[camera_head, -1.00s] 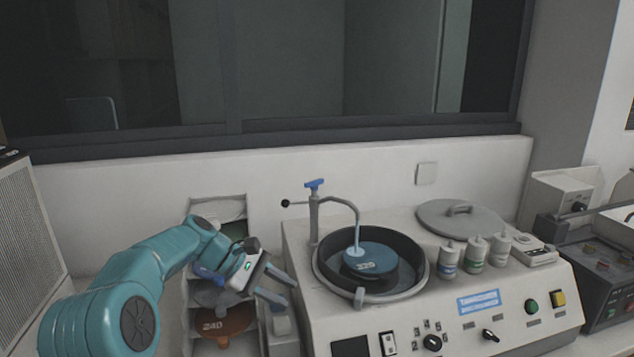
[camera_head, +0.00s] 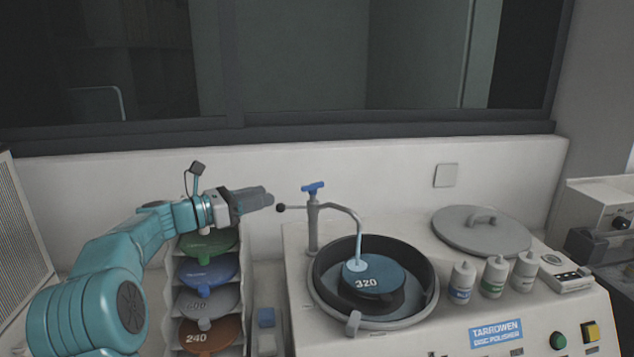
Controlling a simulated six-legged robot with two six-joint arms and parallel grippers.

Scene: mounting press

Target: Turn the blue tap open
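The blue tap handle (camera_head: 313,187) sits on top of a grey upright pipe (camera_head: 313,230) at the back left of the disc polisher. My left gripper (camera_head: 262,198) is level, pointing right, a short way left of the tap. Its tip is close to the black ball (camera_head: 281,208) on the pipe's side rod; I cannot tell whether they touch. Its fingers overlap from this side, hiding any gap. My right gripper is out of view.
The polisher bowl (camera_head: 425,292) holds a blue 320 disc (camera_head: 375,276). A round grey lid (camera_head: 482,236) and several white bottles (camera_head: 494,275) stand to its right. A rack of coloured discs (camera_head: 206,272) stands below my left arm. The wall (camera_head: 390,180) is behind the tap.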

